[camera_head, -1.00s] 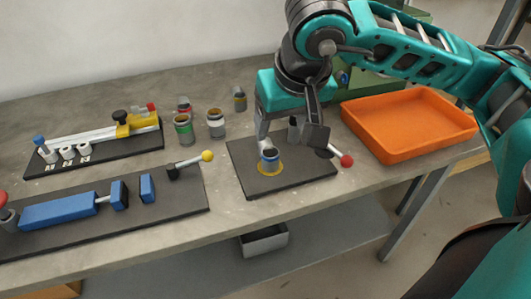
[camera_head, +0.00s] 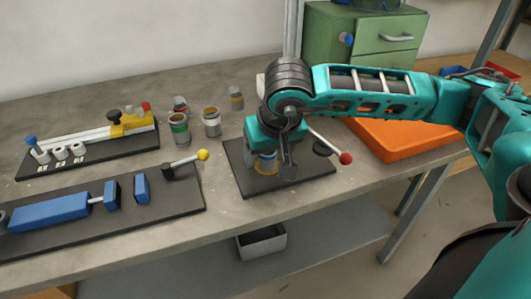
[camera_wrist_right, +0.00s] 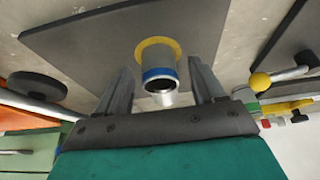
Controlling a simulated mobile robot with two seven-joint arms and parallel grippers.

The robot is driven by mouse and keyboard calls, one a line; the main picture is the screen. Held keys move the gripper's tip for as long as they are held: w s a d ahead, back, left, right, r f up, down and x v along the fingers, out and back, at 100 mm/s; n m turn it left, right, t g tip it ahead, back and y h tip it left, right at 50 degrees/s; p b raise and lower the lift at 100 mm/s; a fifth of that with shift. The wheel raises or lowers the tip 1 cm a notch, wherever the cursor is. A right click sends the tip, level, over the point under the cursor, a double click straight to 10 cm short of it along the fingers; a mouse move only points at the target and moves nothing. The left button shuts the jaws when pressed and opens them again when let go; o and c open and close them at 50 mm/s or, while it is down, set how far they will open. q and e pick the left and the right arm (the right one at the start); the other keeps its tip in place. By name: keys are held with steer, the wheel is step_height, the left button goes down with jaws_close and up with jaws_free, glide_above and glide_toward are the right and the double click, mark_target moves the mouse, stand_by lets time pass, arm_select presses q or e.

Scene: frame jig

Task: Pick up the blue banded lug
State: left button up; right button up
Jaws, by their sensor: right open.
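The blue banded lug (camera_wrist_right: 159,74) is a grey hollow cylinder with a blue band near its open end. In the right wrist view it stands in a yellow ring on a dark plate (camera_wrist_right: 90,35). My right gripper (camera_wrist_right: 162,82) is open, with one finger on each side of the lug and gaps still visible. In the head view my right gripper (camera_head: 272,160) is low over the plate and hides most of the lug (camera_head: 264,166). My left gripper is not in view.
A lever with a red ball (camera_head: 345,158) stands right of the lug's plate. Several banded cans, including a green one (camera_head: 179,130), stand behind left. A yellow-ball lever (camera_head: 203,155) is to the left. An orange tray (camera_head: 400,140) lies behind my right arm.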

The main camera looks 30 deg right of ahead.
steer(key=c, duration=1.2)
steer(key=shift+o, duration=0.2)
steer(key=shift+r, duration=0.1)
